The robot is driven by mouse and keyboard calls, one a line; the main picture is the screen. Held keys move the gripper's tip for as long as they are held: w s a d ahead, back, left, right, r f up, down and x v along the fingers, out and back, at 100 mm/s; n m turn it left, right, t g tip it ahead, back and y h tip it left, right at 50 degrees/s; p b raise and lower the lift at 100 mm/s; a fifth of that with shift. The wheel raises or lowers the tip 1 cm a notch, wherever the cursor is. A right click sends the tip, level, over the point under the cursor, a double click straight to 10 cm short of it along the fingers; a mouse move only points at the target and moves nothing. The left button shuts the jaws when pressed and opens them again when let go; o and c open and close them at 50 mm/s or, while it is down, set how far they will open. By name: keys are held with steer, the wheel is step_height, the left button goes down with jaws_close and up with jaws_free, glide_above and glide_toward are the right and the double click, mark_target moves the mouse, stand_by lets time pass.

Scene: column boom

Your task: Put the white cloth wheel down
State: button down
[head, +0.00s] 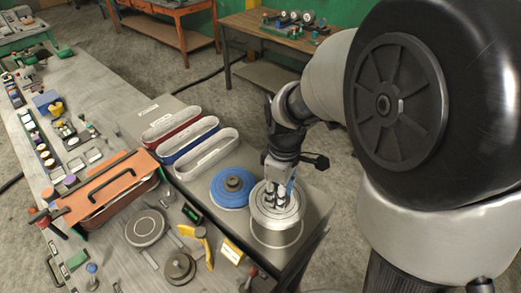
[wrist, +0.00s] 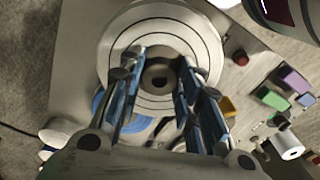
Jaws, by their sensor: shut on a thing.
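The white cloth wheel (head: 262,212) is a pale round disc with dark stitched rings, at the right end of the grey bench top in the head view. My gripper (head: 278,196) points down over its middle and is shut on its dark central hub. In the wrist view the white cloth wheel (wrist: 160,22) fills the top middle, with my gripper's fingers (wrist: 159,78) on either side of the hub. A pale round body (head: 276,238) shows just under the wheel. I cannot tell whether the two touch.
A blue wheel (head: 226,197) with a dark hub lies close left of the white one. Red, blue and white oval belts (head: 207,153) lie behind it. The bench edge is close on the right.

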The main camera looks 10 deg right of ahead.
mark_target(278, 212)
step_height(278, 212, down, 10)
steer(key=shift+r+b, duration=0.25)
steer(key=shift+b, duration=0.6)
steer(key=shift+f, duration=0.1)
steer(key=c, duration=1.2)
jaws_free()
steer(key=shift+f, duration=0.1)
steer(key=shift+o, duration=0.2)
step_height(278, 212, up, 12)
steer(key=p, duration=0.2)
steer(key=shift+r+p, duration=0.25)
steer(key=shift+p, duration=0.05)
steer(key=s+r+m+t, duration=0.4)
steer(key=s+r+m, duration=0.6)
steer(key=s, duration=0.5)
steer(key=shift+r+t, duration=0.3)
steer(key=shift+r, duration=0.3)
